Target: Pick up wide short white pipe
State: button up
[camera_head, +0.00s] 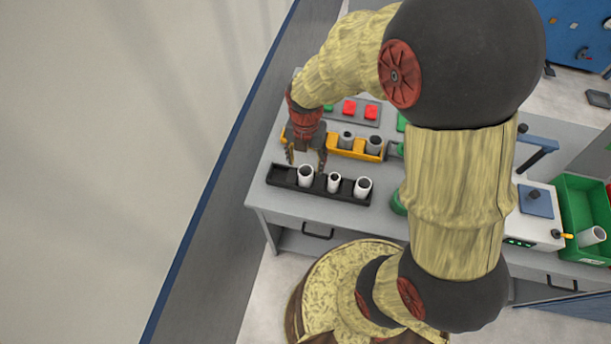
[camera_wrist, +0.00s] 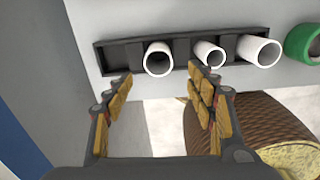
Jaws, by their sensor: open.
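A black tray (camera_head: 283,178) on the grey bench holds three upright white pipes in a row. The left pipe (camera_head: 305,177) and right pipe (camera_head: 362,189) are wide; the middle pipe (camera_head: 333,184) is narrower. Which wide one is shorter is hard to tell. In the wrist view the left pipe (camera_wrist: 152,67), middle pipe (camera_wrist: 206,56) and right pipe (camera_wrist: 255,52) keep that order. My gripper (camera_head: 306,162) is open and empty, pointing down near the left pipe. In the wrist view my gripper (camera_wrist: 160,82) has its fingers spread to either side of the left pipe's line, apart from it.
A yellow tray (camera_head: 342,152) with grey pipes stands behind the black one. A green round thing (camera_wrist: 303,42) is right of the tray. A green bin (camera_head: 578,205) with a white pipe stands far right. The black tray's left end is empty.

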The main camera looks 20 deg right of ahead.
aim_at(306, 171)
jog(key=f, duration=0.2)
jog(key=f+b, duration=0.1)
jog(key=f, duration=0.1)
jog(key=f+b, duration=0.1)
jog(key=f, duration=0.2)
jog(key=shift+w+d, duration=0.1)
jog(key=shift+w, duration=0.25)
jog(key=shift+c, duration=0.5)
jog(key=c, duration=1.1)
